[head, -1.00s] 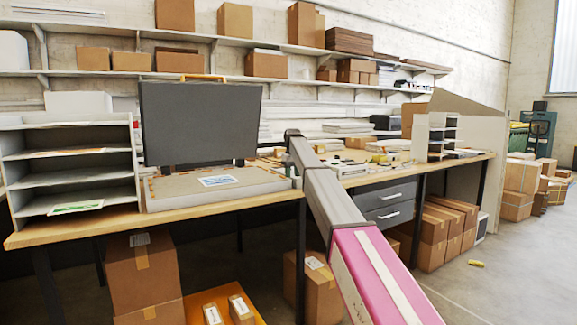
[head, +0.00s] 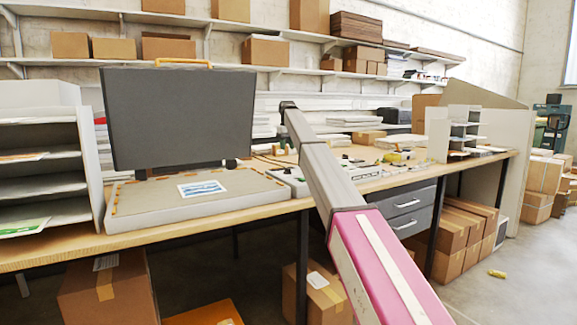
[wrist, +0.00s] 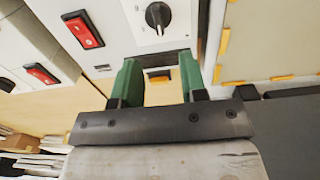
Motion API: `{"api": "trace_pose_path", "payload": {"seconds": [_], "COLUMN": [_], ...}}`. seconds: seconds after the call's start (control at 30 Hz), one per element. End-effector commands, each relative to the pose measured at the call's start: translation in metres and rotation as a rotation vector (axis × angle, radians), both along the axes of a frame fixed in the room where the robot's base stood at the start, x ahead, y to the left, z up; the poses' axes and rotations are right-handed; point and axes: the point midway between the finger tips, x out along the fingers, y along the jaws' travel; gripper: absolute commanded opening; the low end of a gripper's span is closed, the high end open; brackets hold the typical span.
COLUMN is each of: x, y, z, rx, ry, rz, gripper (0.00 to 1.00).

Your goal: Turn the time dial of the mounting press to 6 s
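The mounting press (head: 130,208) stands on the bench in the head view, its dark lid (head: 182,118) raised. A white control unit (head: 290,180) sits at its right. The gripper is not clear in the head view.
A red rocker switch (wrist: 83,30) sits left of the dial, and another red switch (wrist: 42,74) is on a neighbouring unit. A picture (head: 201,188) lies on the press bed. Shelf trays (head: 45,165) stand left; small items clutter the bench at right.

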Motion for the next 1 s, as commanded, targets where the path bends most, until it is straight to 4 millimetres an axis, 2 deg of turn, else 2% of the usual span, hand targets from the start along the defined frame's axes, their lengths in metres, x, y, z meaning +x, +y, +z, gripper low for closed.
{"api": "trace_pose_path", "payload": {"seconds": [0.27,0.8,1.0], "x": [-0.001,-0.001,0.000], "y": [0.000,0.000,0.000], "z": [-0.015,-0.099,-0.108], "rx": [-0.001,0.000,0.000], "ry": [0.001,0.001,0.000], "rz": [0.000,-0.001,-0.001], "gripper": [0.39,0.39,0.39]}}
